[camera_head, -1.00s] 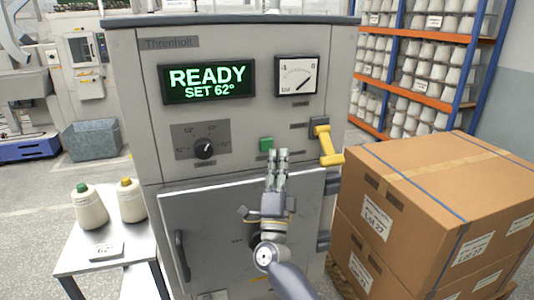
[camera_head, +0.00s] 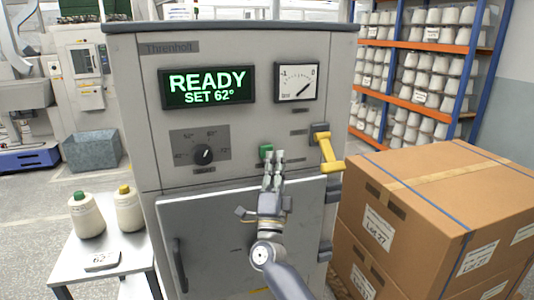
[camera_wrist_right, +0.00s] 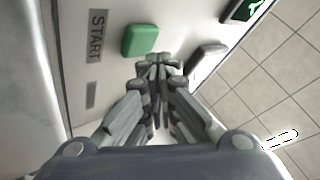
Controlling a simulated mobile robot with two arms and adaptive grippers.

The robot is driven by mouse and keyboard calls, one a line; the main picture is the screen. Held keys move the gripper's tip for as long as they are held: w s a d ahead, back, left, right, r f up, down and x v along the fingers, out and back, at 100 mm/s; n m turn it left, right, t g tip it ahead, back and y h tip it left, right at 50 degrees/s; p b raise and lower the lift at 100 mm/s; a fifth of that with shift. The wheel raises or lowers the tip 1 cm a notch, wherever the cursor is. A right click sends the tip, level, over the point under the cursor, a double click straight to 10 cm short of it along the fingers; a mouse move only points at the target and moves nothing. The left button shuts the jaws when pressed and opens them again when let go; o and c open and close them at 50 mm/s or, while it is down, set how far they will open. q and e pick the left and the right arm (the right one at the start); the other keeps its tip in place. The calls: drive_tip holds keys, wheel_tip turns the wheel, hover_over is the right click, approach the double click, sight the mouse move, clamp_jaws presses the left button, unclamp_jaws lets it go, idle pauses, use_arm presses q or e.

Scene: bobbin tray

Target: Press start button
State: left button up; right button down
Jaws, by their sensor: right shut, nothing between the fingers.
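The green start button (camera_head: 266,151) is a small square on the front panel of the grey machine, below the gauge. In the right wrist view the green button (camera_wrist_right: 141,40) stands next to a label reading START (camera_wrist_right: 97,36). My right gripper (camera_head: 273,156) is shut and empty, its fingertips just below the button in the head view. My left gripper is out of view.
The display (camera_head: 207,86) reads READY SET 62°. A dial (camera_head: 203,154) lies left of the button, a yellow handle (camera_head: 328,150) right of it.

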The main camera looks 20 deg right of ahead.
idle(0.8)
drive_tip(key=shift+w+b, duration=0.4)
drive_tip(key=shift+b, duration=0.05)
drive_tip(key=shift+w+b, duration=0.45)
drive_tip(key=shift+b, duration=0.1)
idle(0.4)
drive_tip(key=shift+s, duration=0.15)
idle(0.3)
drive_tip(key=shift+s+p, duration=0.7)
drive_tip(key=shift+s, duration=0.05)
